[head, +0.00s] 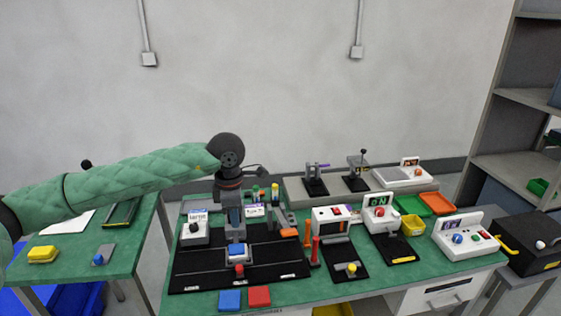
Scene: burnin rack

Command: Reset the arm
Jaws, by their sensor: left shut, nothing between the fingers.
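My left arm, in a green quilted sleeve, reaches in from the left. My left gripper (236,238) points straight down over the black board (200,274) on the green table. It is shut and holds nothing. Right below its fingertips is a small blue-topped block (237,250) with white and red parts under it. I cannot tell whether the fingertips touch it. My right gripper is not in view.
A white device with a black knob (195,229) stands left of the gripper. Blue (230,300) and red (259,296) blocks lie at the front edge. Red-handled tools (315,250) and white instruments (381,213) stand to the right. Shelves (508,125) rise at the far right.

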